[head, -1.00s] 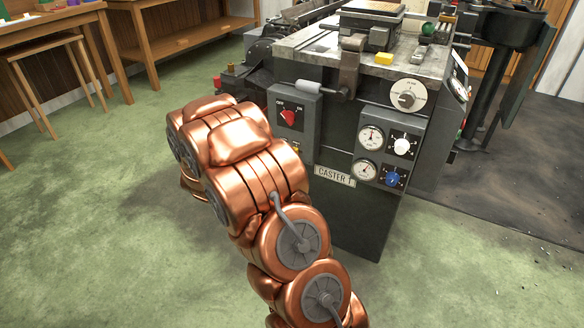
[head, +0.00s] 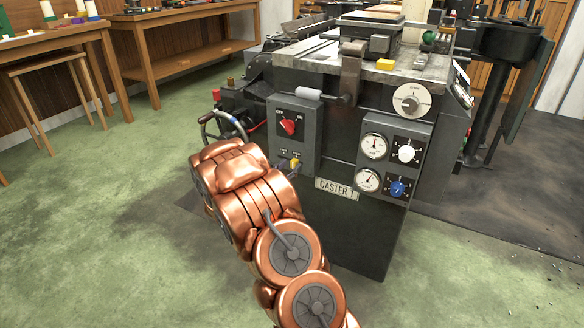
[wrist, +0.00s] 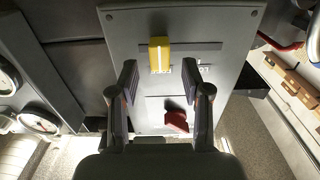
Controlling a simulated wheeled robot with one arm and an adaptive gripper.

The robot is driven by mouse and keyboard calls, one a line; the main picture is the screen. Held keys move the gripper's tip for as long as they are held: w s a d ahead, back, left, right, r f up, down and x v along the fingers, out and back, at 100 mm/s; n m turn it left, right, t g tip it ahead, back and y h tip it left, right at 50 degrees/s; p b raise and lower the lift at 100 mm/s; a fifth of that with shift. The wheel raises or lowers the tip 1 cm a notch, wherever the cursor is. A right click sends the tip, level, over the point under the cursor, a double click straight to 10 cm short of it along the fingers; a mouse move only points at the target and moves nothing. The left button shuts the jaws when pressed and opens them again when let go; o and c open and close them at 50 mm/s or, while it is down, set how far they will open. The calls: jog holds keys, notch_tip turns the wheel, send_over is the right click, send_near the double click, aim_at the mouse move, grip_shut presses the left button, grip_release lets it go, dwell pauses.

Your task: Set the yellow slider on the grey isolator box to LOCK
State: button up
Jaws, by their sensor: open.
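The grey isolator box (head: 308,140) is on the left front of the caster, with a red rotary switch (head: 288,127) above the small yellow slider (head: 295,164). In the wrist view the box face (wrist: 215,40) fills the middle, with the yellow slider (wrist: 159,54) toward the top and the red switch (wrist: 176,122) lower down. Small lettering lies beside the slider, partly hidden by a finger. My gripper (wrist: 159,68) is open and empty. Its two fingers point at the box, one on each side of the slider's line. Contact cannot be told. My arm hides most of the gripper in the head view.
Gauges (head: 374,146), a white knob (head: 406,153) and a blue knob (head: 397,188) sit right of the box.

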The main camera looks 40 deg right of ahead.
jog(key=shift+x, duration=1.1)
jog(key=shift+c, duration=0.4)
grip_shut()
